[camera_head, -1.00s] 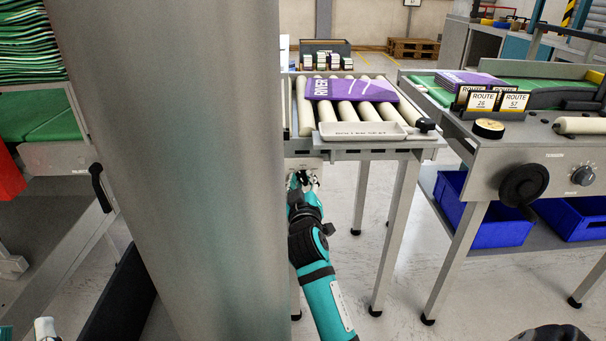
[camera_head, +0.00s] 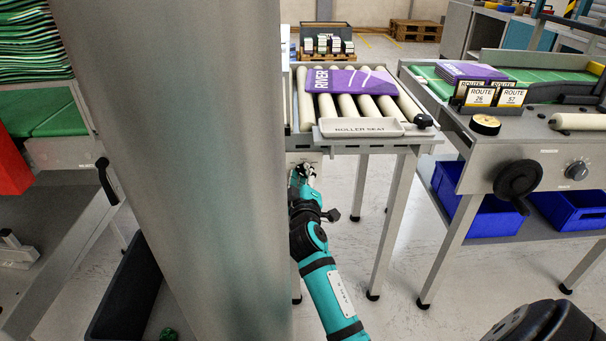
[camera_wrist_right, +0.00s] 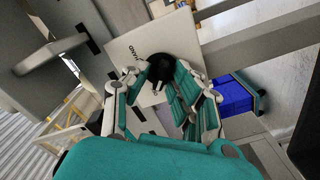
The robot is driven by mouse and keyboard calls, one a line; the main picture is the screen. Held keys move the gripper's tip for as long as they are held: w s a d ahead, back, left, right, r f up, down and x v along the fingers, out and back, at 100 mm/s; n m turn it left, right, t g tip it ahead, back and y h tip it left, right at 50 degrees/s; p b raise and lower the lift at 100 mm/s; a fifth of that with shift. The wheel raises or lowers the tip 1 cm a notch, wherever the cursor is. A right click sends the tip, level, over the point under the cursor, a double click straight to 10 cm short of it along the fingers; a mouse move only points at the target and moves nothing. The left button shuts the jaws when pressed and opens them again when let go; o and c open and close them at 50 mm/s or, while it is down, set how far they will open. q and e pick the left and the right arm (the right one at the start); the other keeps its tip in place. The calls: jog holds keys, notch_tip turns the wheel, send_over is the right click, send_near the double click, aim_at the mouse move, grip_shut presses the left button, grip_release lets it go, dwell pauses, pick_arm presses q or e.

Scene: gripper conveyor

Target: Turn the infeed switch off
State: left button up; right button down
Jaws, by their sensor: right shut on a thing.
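A black rotary switch knob (camera_wrist_right: 157,68) sits on a pale square plate (camera_wrist_right: 128,50) in the right wrist view. The plate has lettering that reads like "HAND", partly covered. My right gripper (camera_wrist_right: 165,82) has its fingers on both sides of the knob and is shut on it. In the head view my right gripper (camera_head: 304,172) is at the panel below the front of the roller table, and the knob is hidden there. The way the knob points cannot be told. My left gripper is not in view.
The roller table (camera_head: 400,143) carries a purple "RIVER" packet (camera_head: 349,80) and a "ROLLER SEAT" tray (camera_head: 361,128). A grey column (camera_head: 185,170) blocks the left-centre. At right stands another conveyor with a black handwheel (camera_head: 517,178), dial (camera_head: 577,171) and blue bins (camera_head: 485,215).

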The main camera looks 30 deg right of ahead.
jog(key=c, duration=1.4)
grip_release()
jog(key=v, duration=0.7)
jog(key=shift+s+a, duration=0.15)
